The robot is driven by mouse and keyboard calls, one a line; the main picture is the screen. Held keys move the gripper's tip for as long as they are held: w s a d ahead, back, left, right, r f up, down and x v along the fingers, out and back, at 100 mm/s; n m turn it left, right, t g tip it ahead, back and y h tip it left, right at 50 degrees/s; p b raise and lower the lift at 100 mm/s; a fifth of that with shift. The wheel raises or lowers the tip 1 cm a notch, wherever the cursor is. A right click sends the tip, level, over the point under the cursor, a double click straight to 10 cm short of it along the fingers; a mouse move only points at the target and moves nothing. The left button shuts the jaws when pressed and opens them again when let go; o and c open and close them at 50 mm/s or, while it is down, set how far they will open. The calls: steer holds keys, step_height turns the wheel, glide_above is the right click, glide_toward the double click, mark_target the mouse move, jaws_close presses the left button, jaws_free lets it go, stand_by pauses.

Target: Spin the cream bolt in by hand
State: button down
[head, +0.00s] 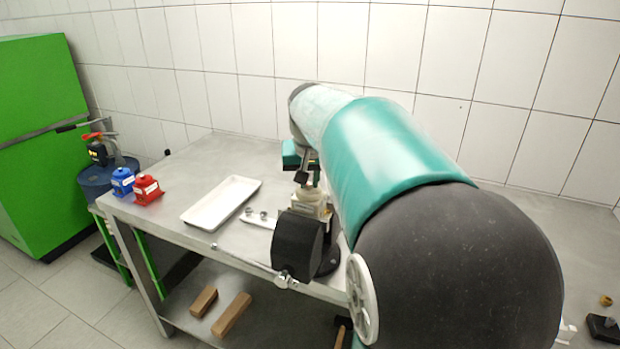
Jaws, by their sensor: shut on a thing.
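My gripper (302,178) points down over a cream-coloured part (309,200) near the front of the steel bench. The dark fingers are shut at the top of this part. The cream bolt is too small and too covered by the fingers to make out clearly. The cream part sits just behind a black vise-like body (297,243) with a steel bar handle at the bench's front edge. My teal and black arm hides the area to the right of the part.
A white tray (222,203) lies left on the bench (190,160). A small pale holder (259,219) with small metal pieces is beside it. Blue (122,181) and red (147,189) jack-like objects stand at the left corner. Wooden blocks (232,315) lie on the lower shelf.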

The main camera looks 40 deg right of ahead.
steer(key=shift+m, duration=0.4)
steer(key=c, duration=1.4)
jaws_free()
steer(key=shift+r, duration=0.1)
steer(key=v, duration=1.3)
steer(key=shift+a+r, duration=0.15)
steer(key=shift+r, duration=0.15)
